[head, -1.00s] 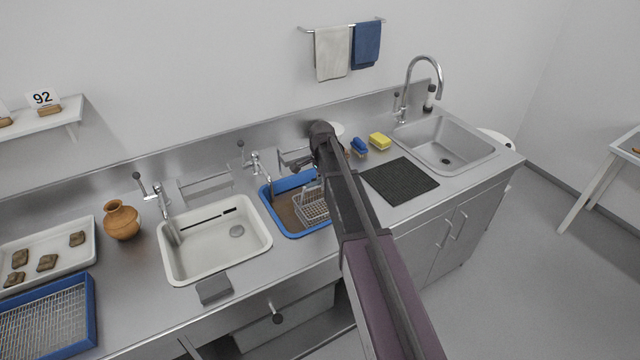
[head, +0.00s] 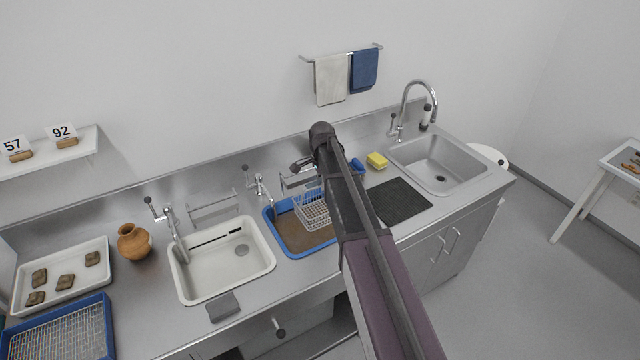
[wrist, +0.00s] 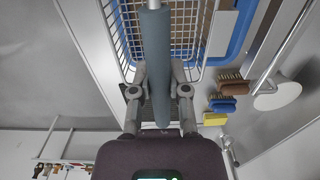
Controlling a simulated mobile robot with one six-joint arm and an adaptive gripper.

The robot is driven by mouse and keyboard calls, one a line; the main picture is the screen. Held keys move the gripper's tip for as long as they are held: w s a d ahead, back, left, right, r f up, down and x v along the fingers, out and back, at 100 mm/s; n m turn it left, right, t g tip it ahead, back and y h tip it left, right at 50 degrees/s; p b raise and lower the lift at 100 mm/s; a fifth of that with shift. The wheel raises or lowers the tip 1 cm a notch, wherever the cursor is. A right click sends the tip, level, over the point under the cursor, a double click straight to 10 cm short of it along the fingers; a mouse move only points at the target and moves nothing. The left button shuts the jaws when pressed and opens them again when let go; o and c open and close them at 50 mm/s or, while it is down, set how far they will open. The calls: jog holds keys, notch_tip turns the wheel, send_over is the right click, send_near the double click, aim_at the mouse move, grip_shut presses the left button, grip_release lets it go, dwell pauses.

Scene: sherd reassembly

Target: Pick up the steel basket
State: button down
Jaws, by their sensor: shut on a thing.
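The steel basket (head: 311,210) is a wire basket above the blue-rimmed tub (head: 291,252) in the head view. My gripper (wrist: 159,92) is shut on the basket's blue-grey bar-like handle (wrist: 157,50) in the wrist view. The basket's wire sides (wrist: 207,25) show on both sides of that handle. In the head view my arm hides part of the basket and most of the gripper. The basket seems to hang just above the tub's brown floor; the exact gap is unclear.
A white basin (head: 222,285) lies left of the tub, with a tap (head: 258,186) behind. A black mat (head: 402,203), a yellow sponge (head: 377,160) and a blue brush (head: 357,164) lie right. A clay pot (head: 134,242) stands farther left. Brushes (wrist: 228,88) show in the wrist view.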

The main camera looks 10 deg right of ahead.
jog(key=shift+r+p, duration=0.35)
jog(key=shift+r, duration=0.25)
jog(key=shift+f, duration=0.1)
dwell(0.3)
notch_tip(320, 180, down, 4)
jog(key=b, duration=0.3)
jog(key=shift+w+r+b, duration=0.1)
jog(key=shift+r+b, duration=0.15)
jog(key=shift+b, duration=0.05)
jog(key=shift+a, duration=0.15)
